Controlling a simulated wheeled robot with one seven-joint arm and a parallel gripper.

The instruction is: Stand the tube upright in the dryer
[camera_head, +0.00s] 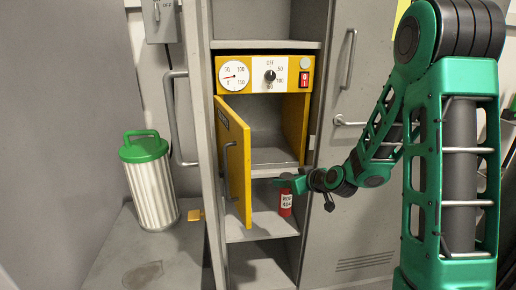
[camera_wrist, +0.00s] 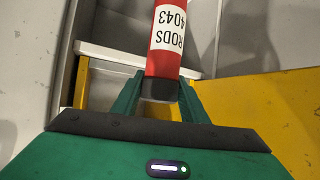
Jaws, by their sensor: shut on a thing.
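The tube (camera_head: 285,204) is red with a white label and hangs about upright in the head view. In the wrist view the tube (camera_wrist: 166,48) shows its label and a dark end cap. My gripper (camera_head: 290,183) is shut on the tube near its dark-capped upper end; it also shows in the wrist view (camera_wrist: 160,88). The dryer (camera_head: 221,102) is a yellow box in the cabinet, with a dial, gauge and red switch. Its door (camera_head: 235,165) stands open to the left, and its grey inside looks empty. The tube is below the dryer's opening, near its right side.
Cabinet shelves (camera_head: 262,226) lie below the dryer, close to the tube. The open door's edge and handle stick out left of my gripper. A ribbed bin with a green lid (camera_head: 150,190) stands at left. A closed locker door (camera_head: 355,225) is at right.

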